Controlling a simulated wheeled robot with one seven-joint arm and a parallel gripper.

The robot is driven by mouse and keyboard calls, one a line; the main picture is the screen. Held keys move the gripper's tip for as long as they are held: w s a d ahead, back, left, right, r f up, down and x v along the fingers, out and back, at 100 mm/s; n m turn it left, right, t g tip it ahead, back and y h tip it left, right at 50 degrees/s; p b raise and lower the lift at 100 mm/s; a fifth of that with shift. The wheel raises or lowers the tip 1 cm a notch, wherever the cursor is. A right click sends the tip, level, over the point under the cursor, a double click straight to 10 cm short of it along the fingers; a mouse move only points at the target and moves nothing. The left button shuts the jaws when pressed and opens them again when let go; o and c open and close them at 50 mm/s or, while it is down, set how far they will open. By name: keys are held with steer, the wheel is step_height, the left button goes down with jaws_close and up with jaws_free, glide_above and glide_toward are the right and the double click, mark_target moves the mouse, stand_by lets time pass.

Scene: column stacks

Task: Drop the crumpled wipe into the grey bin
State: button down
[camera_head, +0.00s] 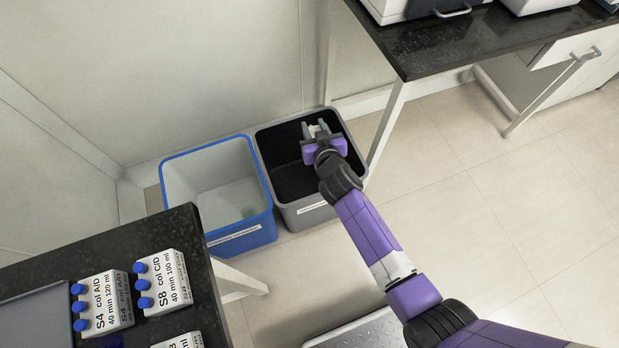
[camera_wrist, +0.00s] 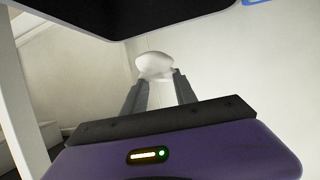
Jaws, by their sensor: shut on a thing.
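The grey bin (camera_head: 300,221) has a dark inside and stands on the floor by the wall. My gripper (camera_head: 317,127) is over its opening in the head view. In the wrist view my gripper (camera_wrist: 158,88) is shut on the crumpled wipe (camera_wrist: 154,66), a small white lump at the fingertips. In the head view the wipe is hard to tell from the fingers. A dark area with a pale edge, likely part of the grey bin, fills the top of the wrist view.
A blue-rimmed bin (camera_head: 262,233) stands close at the left of the grey bin, with a small pale greenish thing inside. A black-topped bench (camera_head: 450,47) is at the upper right, its leg near the grey bin. Floor at right is clear.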

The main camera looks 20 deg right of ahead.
steer(key=shift+f+b, duration=1.5)
steer(key=shift+f, duration=0.7)
steer(key=c, duration=0.9)
jaws_free()
steer(key=shift+s, duration=0.1)
steer(key=p+v, duration=0.1)
steer(key=v, duration=0.6)
steer(key=shift+s+r, duration=0.15)
steer(key=shift+s, duration=0.15)
steer(key=shift+a, duration=0.1)
